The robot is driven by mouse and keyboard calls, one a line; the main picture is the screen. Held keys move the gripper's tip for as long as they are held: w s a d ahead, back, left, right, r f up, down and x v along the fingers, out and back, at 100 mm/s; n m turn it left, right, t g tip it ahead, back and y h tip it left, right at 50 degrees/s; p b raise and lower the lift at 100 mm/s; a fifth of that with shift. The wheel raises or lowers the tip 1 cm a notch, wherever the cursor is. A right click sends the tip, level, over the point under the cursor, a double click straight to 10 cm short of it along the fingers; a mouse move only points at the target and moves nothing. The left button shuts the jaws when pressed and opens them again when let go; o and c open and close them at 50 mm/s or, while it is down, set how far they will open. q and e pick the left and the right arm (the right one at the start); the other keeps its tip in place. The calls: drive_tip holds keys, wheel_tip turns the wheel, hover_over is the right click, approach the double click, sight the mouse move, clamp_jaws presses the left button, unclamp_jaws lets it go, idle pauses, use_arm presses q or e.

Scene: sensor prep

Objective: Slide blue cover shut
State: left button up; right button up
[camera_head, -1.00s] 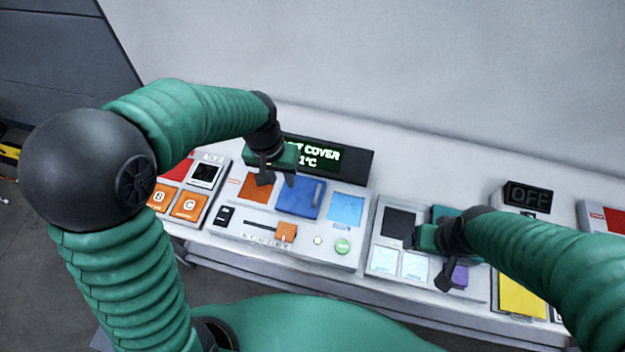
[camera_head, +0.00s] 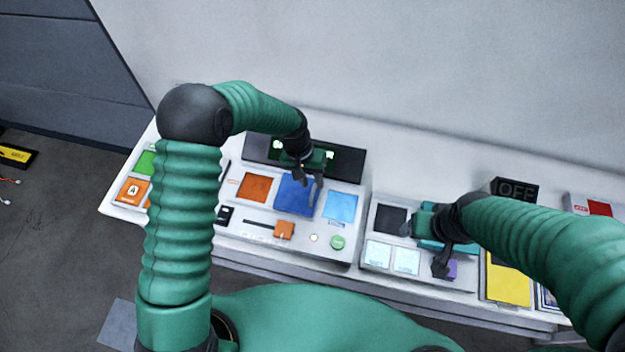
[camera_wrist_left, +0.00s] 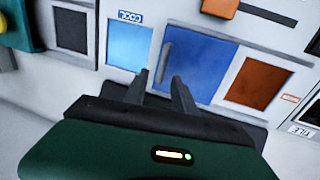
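The blue cover (camera_head: 293,196) lies on the white panel between an orange square (camera_head: 254,187) and a light blue square (camera_head: 341,206). In the left wrist view the blue cover (camera_wrist_left: 208,68) has an upright bar handle (camera_wrist_left: 167,62) along its edge nearest the light blue square (camera_wrist_left: 130,46). My left gripper (camera_head: 308,185) is open over the handle side of the cover. In the left wrist view its fingers (camera_wrist_left: 160,82) are apart, with the handle showing between and just beyond the tips. I cannot tell whether they touch it. My right gripper (camera_head: 424,247) is open and empty over the neighbouring panel.
A black display (camera_head: 345,160) stands behind the panel, partly hidden by my left gripper. An orange slider knob (camera_head: 284,230) and a green button (camera_head: 337,242) sit in front of the cover. A yellow panel (camera_head: 508,285) and an OFF display (camera_head: 515,191) stand to the right.

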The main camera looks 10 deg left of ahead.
use_arm(q)
drive_tip(key=shift+s+d+f, duration=0.1)
drive_tip(key=shift+d+f, duration=0.05)
drive_tip(key=shift+f, duration=0.65)
clamp_jaws()
idle(0.9)
